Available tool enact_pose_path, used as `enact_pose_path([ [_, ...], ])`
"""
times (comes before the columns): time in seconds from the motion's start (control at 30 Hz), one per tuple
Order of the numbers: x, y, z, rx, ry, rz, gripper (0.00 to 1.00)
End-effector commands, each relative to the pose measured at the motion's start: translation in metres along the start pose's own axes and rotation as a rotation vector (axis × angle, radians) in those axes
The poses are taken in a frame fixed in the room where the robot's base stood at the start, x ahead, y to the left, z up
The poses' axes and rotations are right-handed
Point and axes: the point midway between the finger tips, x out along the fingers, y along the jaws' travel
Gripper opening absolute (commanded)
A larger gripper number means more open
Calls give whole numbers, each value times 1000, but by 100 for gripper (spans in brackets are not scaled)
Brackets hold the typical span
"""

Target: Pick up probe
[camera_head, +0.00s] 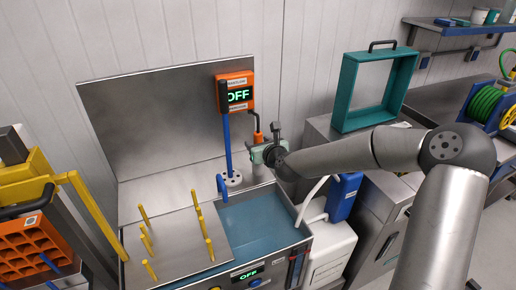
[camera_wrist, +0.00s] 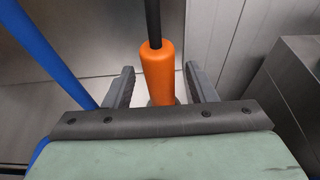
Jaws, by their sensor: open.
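The probe, as far as I can tell, is an orange cylinder with a thin black rod or cable rising from its top. In the wrist view the probe (camera_wrist: 158,70) stands upright between the two dark fingers of my gripper (camera_wrist: 160,88). The fingers are apart, with a gap on each side of the orange part. Its lower end is hidden behind my gripper body. In the head view the orange top of the probe (camera_head: 258,137) shows just beside my gripper (camera_head: 266,146), right of the control box.
An orange control box (camera_head: 235,92) reading OFF stands on a blue post (camera_head: 227,140) close left of my gripper. Below is a steel sink with water (camera_head: 255,222) and a plate with several yellow pegs (camera_head: 180,245). A teal frame (camera_head: 347,95) stands on the right bench.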

Motion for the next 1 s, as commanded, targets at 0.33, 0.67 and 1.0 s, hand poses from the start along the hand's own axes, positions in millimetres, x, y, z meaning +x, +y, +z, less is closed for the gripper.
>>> enact_pose_path([
  [0.33,8,0,-1,0,1,-1,46],
  [0.67,8,0,0,0,0,-1,1],
  [1.0,-1,-1,29,-1,-4,-4,2],
])
